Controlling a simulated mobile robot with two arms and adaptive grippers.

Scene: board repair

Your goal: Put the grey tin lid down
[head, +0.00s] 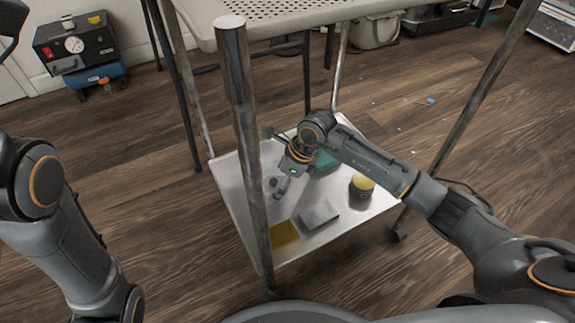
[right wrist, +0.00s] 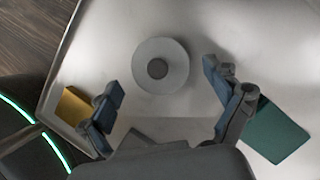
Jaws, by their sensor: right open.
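The grey tin lid (right wrist: 160,52) is a round disc with a dark knob in its middle. In the right wrist view it lies on the bare metal shelf, beyond and between the spread fingertips, with gaps to both. My right gripper (right wrist: 162,80) is open and holds nothing. In the head view the right gripper (head: 281,188) points down over the left part of the shelf; the lid (head: 271,182) shows only as a small shape next to its fingers. My left arm is at the left edge of the head view, but its gripper is not visible.
The low metal shelf (head: 237,205) also bears a yellow sheet-like item (head: 285,235), a grey block (head: 318,214), a dark tin with yellow on top (head: 362,184) and a teal item (head: 325,162). Cart posts (head: 247,130) and the perforated upper shelf (head: 280,12) bound the space.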

